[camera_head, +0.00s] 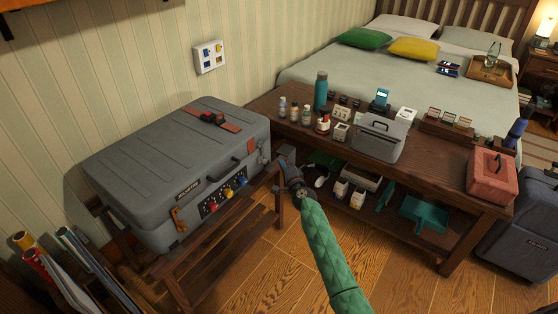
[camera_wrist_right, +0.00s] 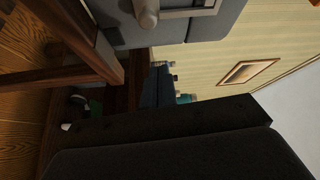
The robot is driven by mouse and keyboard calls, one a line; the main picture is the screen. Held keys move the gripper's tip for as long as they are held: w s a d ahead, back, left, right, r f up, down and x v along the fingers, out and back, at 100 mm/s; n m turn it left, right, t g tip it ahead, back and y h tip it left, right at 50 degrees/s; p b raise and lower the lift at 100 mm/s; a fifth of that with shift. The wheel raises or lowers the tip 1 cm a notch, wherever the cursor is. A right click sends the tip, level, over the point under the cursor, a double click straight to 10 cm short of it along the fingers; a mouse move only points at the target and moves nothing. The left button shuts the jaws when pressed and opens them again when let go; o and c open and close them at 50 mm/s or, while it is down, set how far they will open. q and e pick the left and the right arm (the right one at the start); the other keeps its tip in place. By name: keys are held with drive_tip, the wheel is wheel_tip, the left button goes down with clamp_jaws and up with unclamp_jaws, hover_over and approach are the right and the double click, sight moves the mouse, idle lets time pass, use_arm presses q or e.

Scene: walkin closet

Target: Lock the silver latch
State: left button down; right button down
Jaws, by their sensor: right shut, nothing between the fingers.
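A large grey hard case (camera_head: 175,150) sits closed on a wooden stand. An orange latch (camera_head: 179,219) hangs at the left of its front. A small silver latch (camera_head: 262,159) is near the case's right front corner. In the right wrist view, the silver latch (camera_wrist_right: 147,17) shows at the top, against the grey case (camera_wrist_right: 215,22). My right gripper (camera_head: 284,163) is shut and empty, just right of the case's corner, close to the silver latch. I cannot tell whether it touches the latch. My left gripper is out of view.
A low wooden table (camera_head: 462,190) stands to the right with bottles, a grey toolbox (camera_head: 378,139) and a red box (camera_head: 492,178). The wooden stand (camera_head: 215,262) is under the case. Rolled tubes (camera_head: 80,250) lean at lower left. Bare floor (camera_head: 270,270) lies in front.

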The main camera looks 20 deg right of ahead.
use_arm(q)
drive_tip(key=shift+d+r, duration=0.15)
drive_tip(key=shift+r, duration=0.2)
use_arm(e)
drive_tip(key=shift+s+d+f, duration=0.1)
drive_tip(key=shift+s+d, duration=0.05)
drive_tip(key=shift+s, duration=0.8)
drive_tip(key=shift+s+d+f, duration=0.1)
drive_tip(key=shift+s+d, duration=0.05)
drive_tip(key=shift+s, duration=0.75)
drive_tip(key=shift+s+d, duration=0.15)
drive_tip(key=shift+s, duration=0.8)
